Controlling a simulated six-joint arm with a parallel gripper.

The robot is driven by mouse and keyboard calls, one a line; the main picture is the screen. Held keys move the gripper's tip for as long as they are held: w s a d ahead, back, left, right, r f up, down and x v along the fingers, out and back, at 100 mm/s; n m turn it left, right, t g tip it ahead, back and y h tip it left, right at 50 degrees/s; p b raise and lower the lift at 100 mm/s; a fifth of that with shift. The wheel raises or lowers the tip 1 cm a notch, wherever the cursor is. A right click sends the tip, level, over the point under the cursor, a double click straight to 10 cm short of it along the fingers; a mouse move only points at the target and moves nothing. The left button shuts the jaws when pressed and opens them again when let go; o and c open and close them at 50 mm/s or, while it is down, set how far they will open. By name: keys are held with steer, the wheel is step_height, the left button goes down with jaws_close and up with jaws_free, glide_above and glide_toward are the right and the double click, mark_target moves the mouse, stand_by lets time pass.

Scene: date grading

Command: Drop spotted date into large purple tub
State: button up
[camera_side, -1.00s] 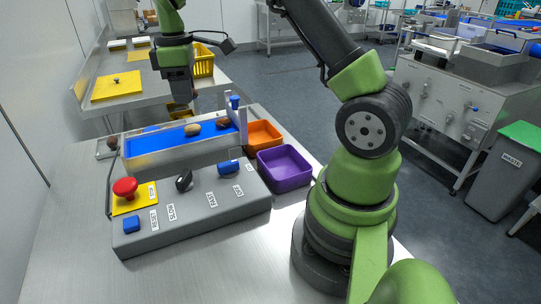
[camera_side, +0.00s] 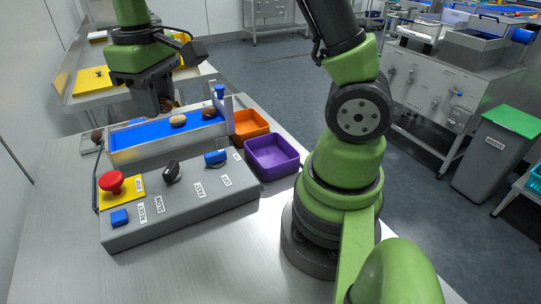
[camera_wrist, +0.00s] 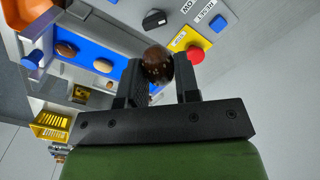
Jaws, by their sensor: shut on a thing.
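A dark brown date with small pale specks (camera_wrist: 158,63) is between the two black fingers of my gripper (camera_wrist: 158,74) in the wrist view. The gripper is shut on it. In the side view my gripper (camera_side: 161,106) hangs above the far side of the blue belt, left of the belt's dates; the held date shows only as a small brown patch beside the fingers. The large purple tub (camera_side: 272,168) stands right of the belt, well away from my gripper. The part of its inside that shows looks empty.
An orange tub (camera_side: 262,134) stands behind the purple one. A tan date (camera_side: 178,121) and a brown date (camera_side: 208,113) lie on the blue belt (camera_side: 150,133). A grey control box (camera_side: 185,199) with a red button (camera_side: 111,181) stands in front. Steel table is bare in front.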

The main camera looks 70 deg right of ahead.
steer(key=s+d+f, duration=0.4)
steer(key=s+d, duration=0.3)
steer(key=d, duration=0.2)
steer(key=s+d+f, duration=0.3)
steer(key=s+d, duration=0.4)
steer(key=d, duration=0.3)
steer(key=shift+w+a+f, duration=0.15)
steer(key=shift+f, duration=2.45)
steer(key=o, duration=0.8)
steer(key=shift+c, duration=0.2)
steer(key=shift+r, duration=0.1)
step_height(320, 180, up, 10)
